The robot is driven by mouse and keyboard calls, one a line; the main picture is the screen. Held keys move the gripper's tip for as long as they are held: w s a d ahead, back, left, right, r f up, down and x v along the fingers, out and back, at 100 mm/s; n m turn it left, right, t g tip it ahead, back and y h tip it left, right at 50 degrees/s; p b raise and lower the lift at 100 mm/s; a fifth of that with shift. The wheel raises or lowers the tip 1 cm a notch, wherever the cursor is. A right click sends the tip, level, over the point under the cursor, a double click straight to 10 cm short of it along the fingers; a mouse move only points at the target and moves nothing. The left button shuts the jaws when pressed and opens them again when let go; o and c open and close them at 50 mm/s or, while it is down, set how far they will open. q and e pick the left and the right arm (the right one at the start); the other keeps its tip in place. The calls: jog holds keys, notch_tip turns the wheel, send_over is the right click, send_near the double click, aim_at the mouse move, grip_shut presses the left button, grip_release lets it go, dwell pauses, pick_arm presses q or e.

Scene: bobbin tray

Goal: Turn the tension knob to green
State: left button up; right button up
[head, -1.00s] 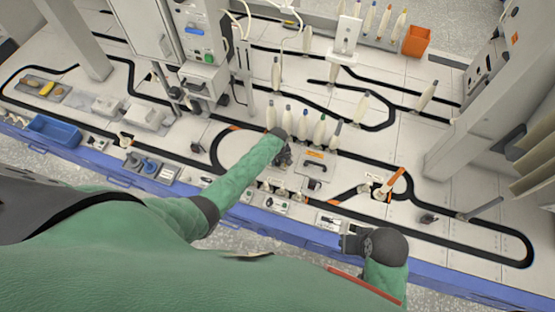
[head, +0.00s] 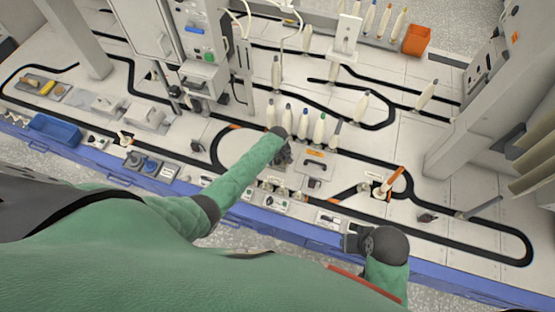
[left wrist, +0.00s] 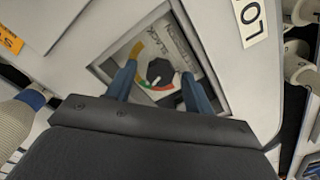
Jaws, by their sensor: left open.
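The tension knob (left wrist: 158,71) is a dark, many-sided knob on a recessed grey dial plate in the left wrist view. A coloured arc (left wrist: 138,52) curves around its left and lower side, with yellow, green and red parts. Which colour the knob points to is too small to tell. My left gripper (left wrist: 159,86) is open, one blue finger on each side of the knob, with gaps visible between fingers and knob. In the head view my left gripper (head: 284,156) is over the panel and hides the knob. My right gripper (head: 351,243) is at the table's front edge, away from the knob.
Several pale bobbins (head: 319,131) stand in a row just behind my left gripper. A blue tray (head: 54,131) is at the far left and an orange box (head: 416,40) at the back.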

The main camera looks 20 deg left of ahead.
pick_arm(q)
notch_tip(320, 180, up, 6)
jog(key=shift+r, duration=0.9)
pick_arm(e)
jog(key=shift+d+r, duration=0.15)
jog(key=shift+s, duration=0.1)
pick_arm(q)
jog(key=shift+m, duration=0.3)
